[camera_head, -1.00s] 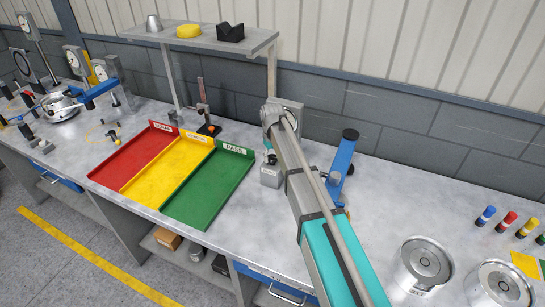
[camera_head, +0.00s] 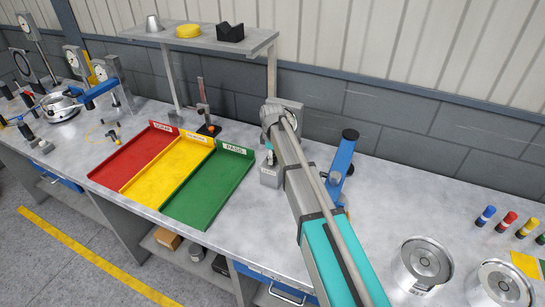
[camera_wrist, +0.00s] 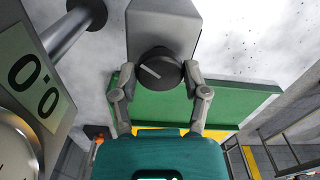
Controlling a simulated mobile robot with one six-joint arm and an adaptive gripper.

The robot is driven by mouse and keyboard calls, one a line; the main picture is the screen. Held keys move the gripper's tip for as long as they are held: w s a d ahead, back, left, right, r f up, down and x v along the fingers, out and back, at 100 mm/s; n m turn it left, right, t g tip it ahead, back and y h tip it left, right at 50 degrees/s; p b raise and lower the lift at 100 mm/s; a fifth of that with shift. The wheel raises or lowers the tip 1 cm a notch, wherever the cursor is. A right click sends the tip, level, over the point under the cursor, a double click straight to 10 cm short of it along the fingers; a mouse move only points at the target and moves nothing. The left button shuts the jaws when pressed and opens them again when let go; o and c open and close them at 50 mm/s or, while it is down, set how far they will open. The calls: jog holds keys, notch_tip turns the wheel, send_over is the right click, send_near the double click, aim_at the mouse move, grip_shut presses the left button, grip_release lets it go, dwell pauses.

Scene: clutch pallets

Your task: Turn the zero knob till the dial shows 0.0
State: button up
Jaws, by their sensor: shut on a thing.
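In the wrist view the black round zero knob (camera_wrist: 158,70), with a pale pointer line, sits on the face of a grey box (camera_wrist: 163,22). My gripper (camera_wrist: 160,72) has a finger on each side of the knob and is shut on it. The digital display (camera_wrist: 35,80) at the left edge is tilted and its visible digits read 0.0; its left part may be cut off. In the head view the grey box (camera_head: 269,176) stands on the bench below the dial unit (camera_head: 292,107).
Red, yellow and green trays (camera_head: 210,188) lie left of the box. A blue stand (camera_head: 341,160) is close to the right of my arm. A shelf (camera_head: 205,38) is behind. Round metal parts (camera_head: 424,263) stand at the front right.

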jog(key=shift+n, duration=0.5)
jog(key=o, duration=1.1)
jog(key=shift+o, duration=0.2)
jog(key=shift+m, duration=0.5)
